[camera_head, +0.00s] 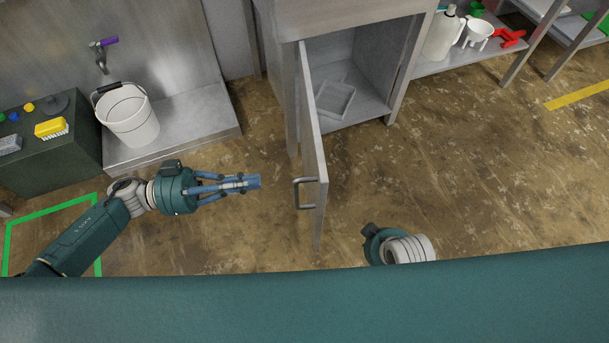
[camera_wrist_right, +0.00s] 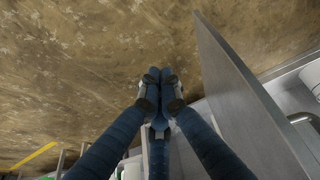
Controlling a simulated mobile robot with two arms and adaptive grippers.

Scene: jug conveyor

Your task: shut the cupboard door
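The grey cupboard door (camera_head: 313,130) stands wide open, swung out toward me, with its bar handle (camera_head: 302,193) on the left face. The cupboard (camera_head: 345,22) has an open front with a flat square tray (camera_head: 335,98) inside. My left gripper (camera_head: 252,182) is left of the handle, apart from it, with its blue fingers together and empty. My right gripper is right of the door; its fingers are hidden in the head view. In the right wrist view its fingertips (camera_wrist_right: 160,76) are together and empty, beside the door panel (camera_wrist_right: 240,95), with no clear contact.
A white bucket (camera_head: 128,118) stands on a metal ledge (camera_head: 200,120) at the left. A dark green cabinet (camera_head: 55,165) holds a yellow brush (camera_head: 50,128). A shelf at the upper right holds a white jug (camera_head: 442,35). The floor around the door is clear.

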